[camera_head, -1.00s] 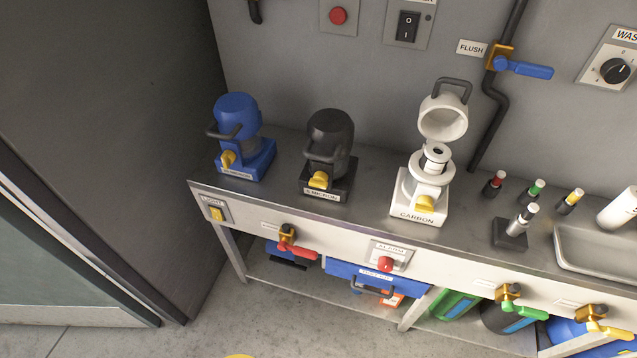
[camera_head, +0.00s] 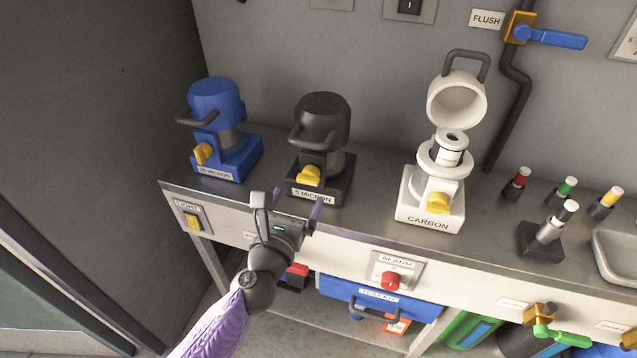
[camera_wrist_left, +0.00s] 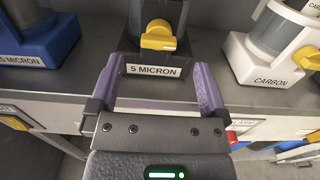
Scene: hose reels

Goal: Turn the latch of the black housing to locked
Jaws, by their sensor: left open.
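The black housing (camera_head: 322,125), labelled 5 MICRON, stands on the bench with its lid down. Its yellow latch (camera_head: 308,176) is on the front, above the label; it also shows in the left wrist view (camera_wrist_left: 158,36). My left gripper (camera_head: 288,206) is in front of the bench edge, below and short of the black housing. In the left wrist view its purple fingers (camera_wrist_left: 155,82) are apart and empty, with the label and latch beyond them. The latch is not touched. My right gripper is not in view.
A blue housing (camera_head: 217,110) stands to the left, and a white CARBON housing (camera_head: 430,205) with its lid raised to the right. A red alarm button (camera_head: 390,280) and a light switch (camera_head: 192,221) are on the bench front. Small colour-capped cylinders stand further right.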

